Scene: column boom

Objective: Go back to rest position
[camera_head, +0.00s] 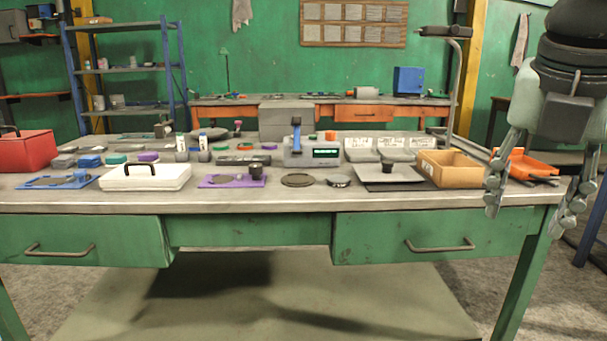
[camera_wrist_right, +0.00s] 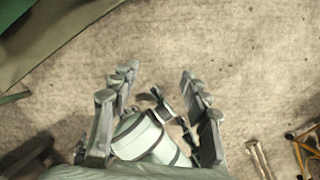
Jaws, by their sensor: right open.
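My right gripper (camera_head: 527,205) hangs at the right side of the head view, pointing down with its fingers spread. It is open and empty, in front of the right end of the workbench (camera_head: 290,202). In the right wrist view its fingers (camera_wrist_right: 160,90) stand apart, with bare concrete floor beyond them. Pale cylindrical parts show between the fingers, lower in that picture; I cannot tell exactly what they are. My left gripper is in neither view.
The bench holds a white case (camera_head: 145,178), a red box (camera_head: 26,151), a cardboard box (camera_head: 452,169), an orange tray (camera_head: 527,166) and a grey device with a display (camera_head: 312,152). A blue shelf rack (camera_head: 125,70) stands behind. Clear floor (camera_wrist_right: 240,50) lies below the right gripper.

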